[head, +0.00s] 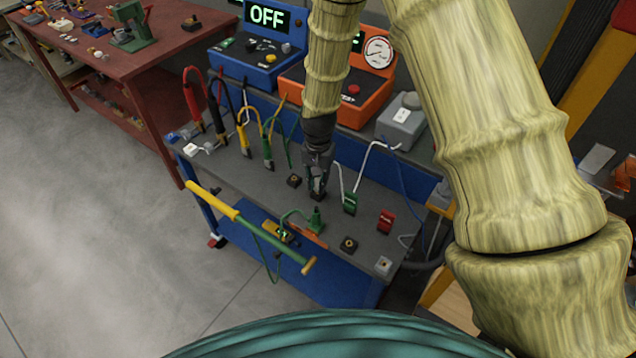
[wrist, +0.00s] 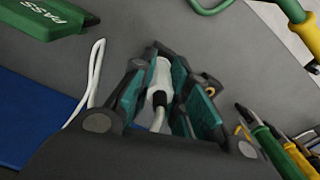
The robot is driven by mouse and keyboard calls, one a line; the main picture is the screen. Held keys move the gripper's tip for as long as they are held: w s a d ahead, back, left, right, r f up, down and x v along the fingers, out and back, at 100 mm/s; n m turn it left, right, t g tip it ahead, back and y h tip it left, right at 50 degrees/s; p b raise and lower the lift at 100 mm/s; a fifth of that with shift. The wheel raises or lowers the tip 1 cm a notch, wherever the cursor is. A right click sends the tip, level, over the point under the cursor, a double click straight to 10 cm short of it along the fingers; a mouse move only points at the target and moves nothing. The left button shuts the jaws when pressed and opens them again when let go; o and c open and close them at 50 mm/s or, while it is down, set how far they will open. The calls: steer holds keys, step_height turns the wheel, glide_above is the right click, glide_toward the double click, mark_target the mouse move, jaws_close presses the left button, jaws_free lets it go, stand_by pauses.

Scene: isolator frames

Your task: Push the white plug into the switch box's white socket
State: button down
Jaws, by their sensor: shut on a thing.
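My gripper (head: 317,186) is low over the grey bench top in the head view. In the wrist view, my gripper (wrist: 158,62) is shut on the white plug (wrist: 162,76), which sits between the teal finger pads with its dark collar and pale cable toward the palm. I cannot tell which part is the white socket, or whether the plug touches anything.
A green PASS tag (head: 350,203) stands right of my gripper, with a red tag (head: 387,220) farther right. Small dark block (head: 294,180) is to the left. Coloured pliers and leads (head: 245,145) are left, blue OFF box (head: 258,55) and orange tester (head: 352,96) behind.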

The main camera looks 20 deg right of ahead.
steer(key=shift+r+b, duration=1.2)
steer(key=shift+r, duration=3.3)
